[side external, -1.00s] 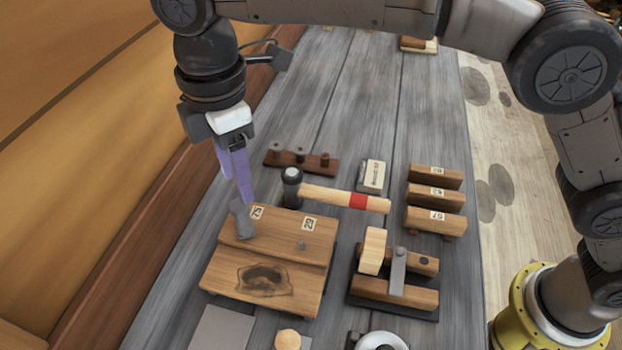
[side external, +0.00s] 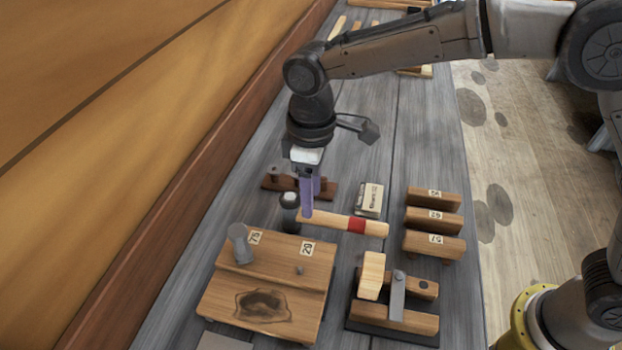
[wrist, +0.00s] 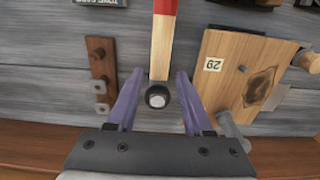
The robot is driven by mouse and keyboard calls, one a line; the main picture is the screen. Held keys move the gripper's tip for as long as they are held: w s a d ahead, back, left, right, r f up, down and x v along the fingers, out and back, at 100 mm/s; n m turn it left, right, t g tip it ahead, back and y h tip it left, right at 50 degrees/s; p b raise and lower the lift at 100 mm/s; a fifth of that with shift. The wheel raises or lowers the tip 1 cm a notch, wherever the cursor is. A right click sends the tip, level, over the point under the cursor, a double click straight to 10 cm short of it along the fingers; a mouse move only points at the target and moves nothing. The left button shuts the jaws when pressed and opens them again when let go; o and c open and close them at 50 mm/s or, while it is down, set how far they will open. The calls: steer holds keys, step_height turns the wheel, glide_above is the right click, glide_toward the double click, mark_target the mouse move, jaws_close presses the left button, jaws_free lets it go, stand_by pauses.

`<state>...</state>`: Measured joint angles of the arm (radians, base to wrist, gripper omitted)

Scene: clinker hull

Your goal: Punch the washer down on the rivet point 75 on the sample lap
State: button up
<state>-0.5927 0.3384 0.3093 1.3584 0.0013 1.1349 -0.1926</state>
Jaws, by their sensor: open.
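The sample lap (side external: 280,275), a wooden board of two overlapping planks, sits at lower middle. A grey punch-like tool (side external: 240,244) stands on it beside the 75 label (side external: 255,238), hiding whatever is under it. A small rivet point (side external: 300,270) shows near the other label (side external: 307,249). A hammer with a pale handle and red band (side external: 356,225) lies behind the lap, its dark head (side external: 290,205) at left. My gripper (side external: 309,207) is open over the hammer near its head. In the wrist view the head (wrist: 158,96) shows between the purple fingers; their height above it is unclear.
A dark rack with pegs (side external: 325,188) stands behind the hammer, with a small box (side external: 370,197) to its right. Several wooden blocks (side external: 433,222) stand farther right. A wooden clamp fixture (side external: 405,318) is right of the lap. A brown rail (side external: 215,135) runs along the left.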

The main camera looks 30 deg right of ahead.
steer(key=shift+f, duration=2.55)
jaws_close()
steer(key=shift+r, duration=0.75)
steer(key=shift+r, duration=4)
steer(key=shift+c, duration=2.4)
jaws_free()
jaws_close()
